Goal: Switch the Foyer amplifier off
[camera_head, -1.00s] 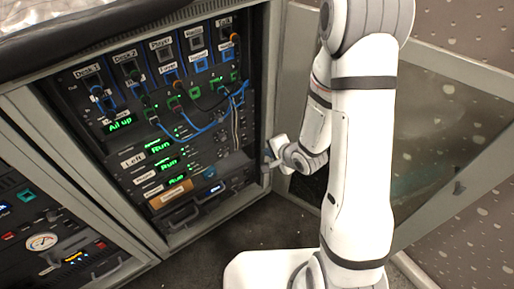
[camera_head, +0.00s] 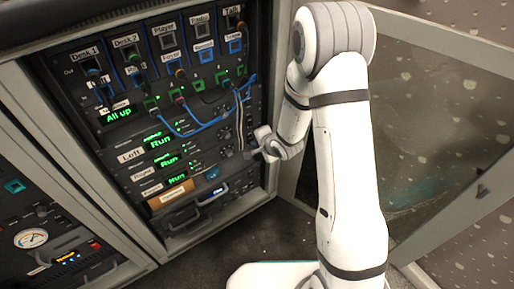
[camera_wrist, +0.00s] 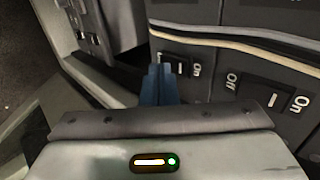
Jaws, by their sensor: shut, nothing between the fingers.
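Three amplifiers with green "Run" displays are stacked in the rack. The bottom one (camera_head: 177,179) has a small label that seems to read Foyer; the top one (camera_head: 160,141) is labelled Left. My gripper (camera_wrist: 158,84) is shut and empty, its blue fingers pointing at the panel. In the head view it is at the rack's right side, by the amplifiers' right ends. In the wrist view the fingertips overlap the left part of a rocker switch (camera_wrist: 180,68) marked On. A second rocker switch (camera_wrist: 262,97), marked Off and On, is at right. I cannot tell which amplifiers these switches belong to, or whether I touch.
Blue patch cables (camera_head: 205,122) hang above the amplifiers. Pale cables cross the panel above the switches in the wrist view. An open glazed door (camera_head: 440,150) stands right of my arm. An orange-labelled unit (camera_head: 172,194) and drawer handles are below the amplifiers.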

